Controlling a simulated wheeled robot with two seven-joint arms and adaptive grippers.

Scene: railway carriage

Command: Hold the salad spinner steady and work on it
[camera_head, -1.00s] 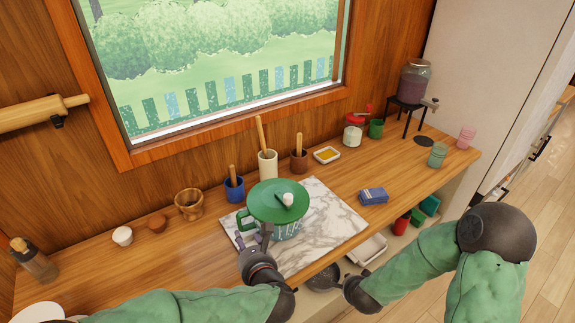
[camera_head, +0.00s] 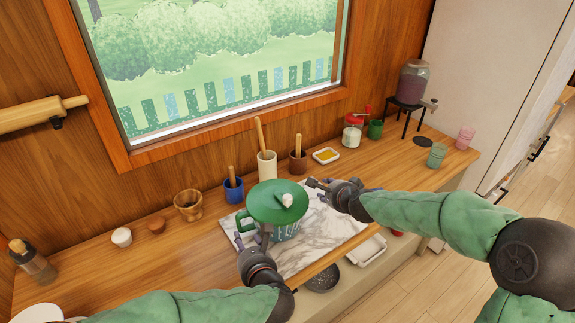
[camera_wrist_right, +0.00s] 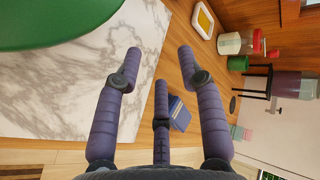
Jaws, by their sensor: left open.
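A blue box (camera_wrist_right: 179,114) lies beside the board, partly behind my right gripper. A blue pot (camera_head: 234,188), white crock (camera_head: 267,163) and brown pot (camera_head: 299,161) stand behind the spinner. A drink dispenser (camera_head: 413,84) is at the far right. The left front counter is clear.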

